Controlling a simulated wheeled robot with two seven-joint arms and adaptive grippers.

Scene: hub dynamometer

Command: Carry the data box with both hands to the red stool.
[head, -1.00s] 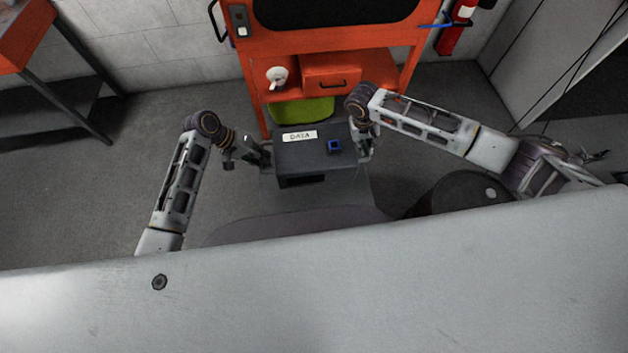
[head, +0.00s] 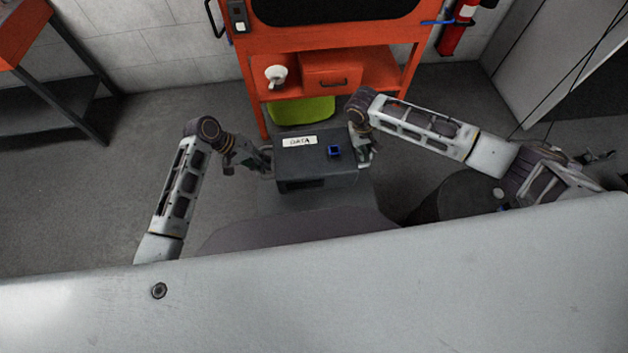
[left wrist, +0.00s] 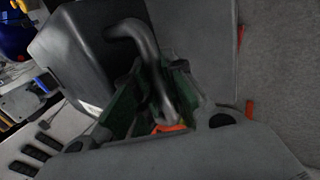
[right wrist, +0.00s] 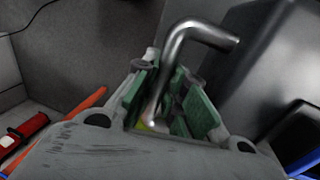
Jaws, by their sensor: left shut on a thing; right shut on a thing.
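The data box (head: 312,172) is a dark grey case with a white "DATA" label and a small blue piece on its top. It is held between my two grippers in front of the red cart. My left gripper (head: 264,160) is shut on the handle at the box's left side; the bent handle (left wrist: 148,55) lies between its green pads in the left wrist view. My right gripper (head: 362,155) is shut on the handle at the right side; that metal handle (right wrist: 195,38) shows between the pads in the right wrist view. I cannot make out a red stool.
A red cart (head: 330,95) with a white cup (head: 276,75), a red drawer box and a yellow-green bin (head: 302,111) stands just behind the box. A dark round drum (head: 465,195) is at the right. A red-topped bench (head: 20,35) stands far left. Floor at left is clear.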

